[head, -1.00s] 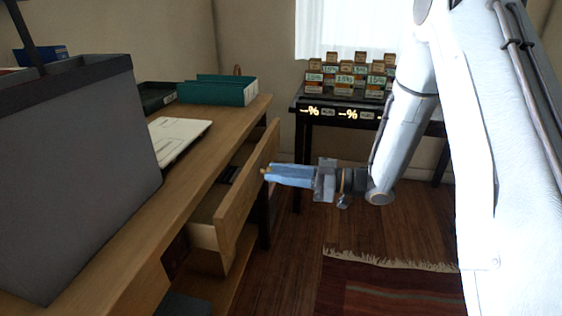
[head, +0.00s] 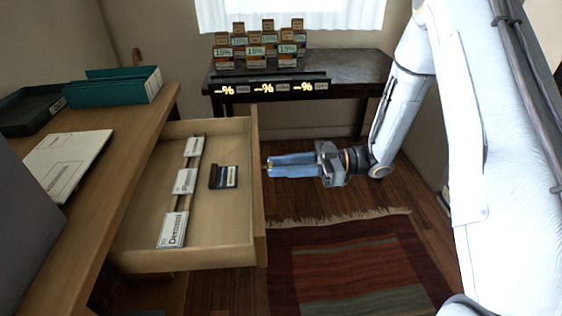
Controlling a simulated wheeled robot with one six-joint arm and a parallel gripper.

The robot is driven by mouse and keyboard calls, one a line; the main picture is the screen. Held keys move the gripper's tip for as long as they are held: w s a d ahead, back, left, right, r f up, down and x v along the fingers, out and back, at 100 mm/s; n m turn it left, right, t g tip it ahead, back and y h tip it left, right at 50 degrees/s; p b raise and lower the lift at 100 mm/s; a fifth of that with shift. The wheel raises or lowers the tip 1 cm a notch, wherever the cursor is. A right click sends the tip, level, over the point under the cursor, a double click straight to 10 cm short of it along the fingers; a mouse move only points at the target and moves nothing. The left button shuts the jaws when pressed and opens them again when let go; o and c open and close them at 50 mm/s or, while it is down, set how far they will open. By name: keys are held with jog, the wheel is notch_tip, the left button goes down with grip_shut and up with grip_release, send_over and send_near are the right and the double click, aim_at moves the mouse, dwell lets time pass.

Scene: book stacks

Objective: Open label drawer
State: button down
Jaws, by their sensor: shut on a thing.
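The label drawer (head: 240,255) is pulled well out of the wooden desk, and its inside shows. Several white label cards stand in a row along it, and a dark item with a pale label (head: 223,177) lies to their right. My gripper (head: 274,166), with blue fingers, reaches in from the right to the drawer's front panel. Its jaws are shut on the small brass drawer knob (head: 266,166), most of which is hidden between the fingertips.
The desk top (head: 125,135) holds a teal file box (head: 113,88), a dark tray (head: 28,110) and a white board (head: 68,158). A black table (head: 350,68) with several small boxes stands at the back. A striped rug (head: 350,265) lies on the floor.

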jog(key=shift+w+d, duration=0.1)
jog(key=shift+d, duration=0.1)
jog(key=c, duration=1.5)
grip_release()
jog(key=shift+o, duration=0.2)
jog(key=d, duration=0.7)
jog(key=shift+w+d, duration=0.4)
jog(key=shift+w, duration=0.05)
